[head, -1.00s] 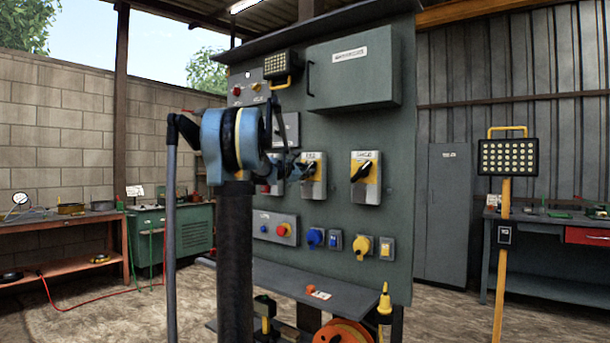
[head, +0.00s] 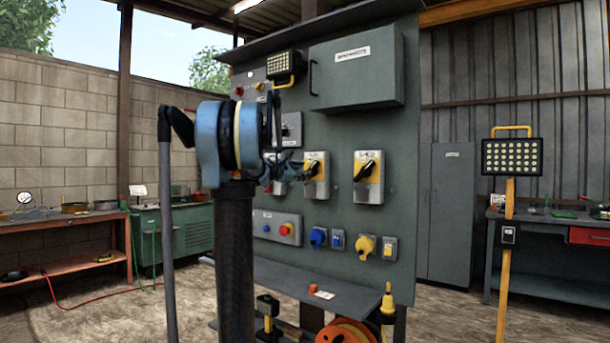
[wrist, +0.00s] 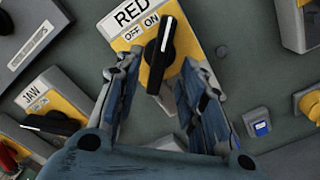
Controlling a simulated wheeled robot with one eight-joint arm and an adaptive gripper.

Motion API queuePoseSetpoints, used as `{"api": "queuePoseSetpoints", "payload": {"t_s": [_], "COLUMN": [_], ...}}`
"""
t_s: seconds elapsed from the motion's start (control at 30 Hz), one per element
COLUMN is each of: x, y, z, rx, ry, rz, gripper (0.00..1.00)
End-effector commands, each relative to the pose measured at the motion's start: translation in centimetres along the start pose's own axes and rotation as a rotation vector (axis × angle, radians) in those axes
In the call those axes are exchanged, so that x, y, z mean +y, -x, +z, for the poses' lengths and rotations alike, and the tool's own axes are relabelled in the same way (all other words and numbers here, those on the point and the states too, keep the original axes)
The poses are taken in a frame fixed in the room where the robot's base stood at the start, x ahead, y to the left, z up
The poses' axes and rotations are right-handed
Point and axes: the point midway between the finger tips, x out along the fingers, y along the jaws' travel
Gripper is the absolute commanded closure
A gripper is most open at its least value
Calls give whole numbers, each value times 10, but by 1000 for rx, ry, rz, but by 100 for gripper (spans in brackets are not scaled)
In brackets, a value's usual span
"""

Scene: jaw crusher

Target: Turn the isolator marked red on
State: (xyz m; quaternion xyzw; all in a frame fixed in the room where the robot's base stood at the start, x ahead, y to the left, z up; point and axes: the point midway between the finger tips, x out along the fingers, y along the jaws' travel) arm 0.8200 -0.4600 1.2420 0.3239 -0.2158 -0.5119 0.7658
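The isolator marked RED (wrist: 181,41) has a yellow plate and fills the upper middle of the wrist view. OFF is on its left and ON on its right. Its black handle (wrist: 160,58) has a white line pointing up, just right of the ON mark. My gripper (wrist: 149,72) is open, with one finger on each side of the handle's lower end; contact cannot be told. In the head view my gripper (head: 286,168) is at the panel beside the middle isolator (head: 317,186), partly covering the isolator to its left.
The JAW isolator (wrist: 63,98) is close at lower left in the wrist view, its line pointing left. Another isolator (head: 369,188) is to the right. Blue and yellow sockets (head: 365,247) sit below. A shelf (head: 345,296) juts out under them.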

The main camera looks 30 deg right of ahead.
Motion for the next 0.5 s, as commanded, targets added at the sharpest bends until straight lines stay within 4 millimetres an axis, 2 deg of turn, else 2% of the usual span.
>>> {"api": "queuePoseSetpoints", "payload": {"t_s": [0.03,0.2,0.33,0.5], "x": [1,0,1,0], "y": [11,38,52,59], "z": [-1,-1,-2,-1], "rx": [3,2,2,1], "ry": [0,0,0,0], "rz": [3,2,2,0], "gripper": [63,63,63,63]}}
